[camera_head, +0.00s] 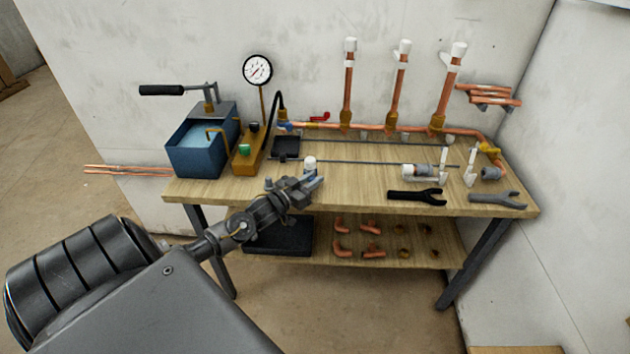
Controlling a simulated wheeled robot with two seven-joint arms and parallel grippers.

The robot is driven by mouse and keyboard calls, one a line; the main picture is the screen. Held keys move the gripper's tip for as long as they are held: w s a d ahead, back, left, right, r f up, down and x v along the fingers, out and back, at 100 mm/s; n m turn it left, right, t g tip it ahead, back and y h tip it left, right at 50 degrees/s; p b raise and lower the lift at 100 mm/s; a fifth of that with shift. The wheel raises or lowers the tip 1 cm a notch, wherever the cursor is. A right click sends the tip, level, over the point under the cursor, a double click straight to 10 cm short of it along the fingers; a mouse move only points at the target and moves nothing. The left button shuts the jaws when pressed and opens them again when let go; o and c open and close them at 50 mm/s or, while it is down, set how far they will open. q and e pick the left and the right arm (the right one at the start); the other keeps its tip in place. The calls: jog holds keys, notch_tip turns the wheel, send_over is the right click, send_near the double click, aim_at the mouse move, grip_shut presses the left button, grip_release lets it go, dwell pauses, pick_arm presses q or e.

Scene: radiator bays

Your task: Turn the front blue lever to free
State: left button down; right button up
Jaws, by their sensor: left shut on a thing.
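My left gripper (308,183) reaches in from the lower left to the bench's front edge, left of the middle. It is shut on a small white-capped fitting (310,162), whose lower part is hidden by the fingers. A small blue piece (284,126) shows at the left end of the copper pipe line, behind my gripper and apart from it. A red lever (320,117) is just right of it. Which way the blue piece is turned is too small to tell. My right gripper is not in view.
The wooden bench (365,178) carries a blue tank pump (197,150) at left, a gauge (257,70), and upright copper pipes (397,85) at the back. Black (416,195) and grey (497,199) wrenches lie front right. Copper elbows (341,249) lie on the lower shelf.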

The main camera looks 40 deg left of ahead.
pick_arm(q)
jog(key=shift+s+a+m+h+b, duration=0.2)
jog(key=shift+m+h, duration=0.2)
jog(key=shift+h, duration=0.25)
jog(key=shift+s+a+m+h+b, duration=0.15)
jog(key=shift+m+h, duration=0.25)
jog(key=shift+h, duration=0.25)
jog(key=shift+g+h, duration=0.3)
jog(key=c, duration=1.6)
grip_release()
jog(key=shift+s+a, duration=0.1)
jog(key=b+v, duration=0.1)
jog(key=v, duration=0.8)
jog(key=shift+f, duration=0.1)
jog(key=shift+v, duration=0.8)
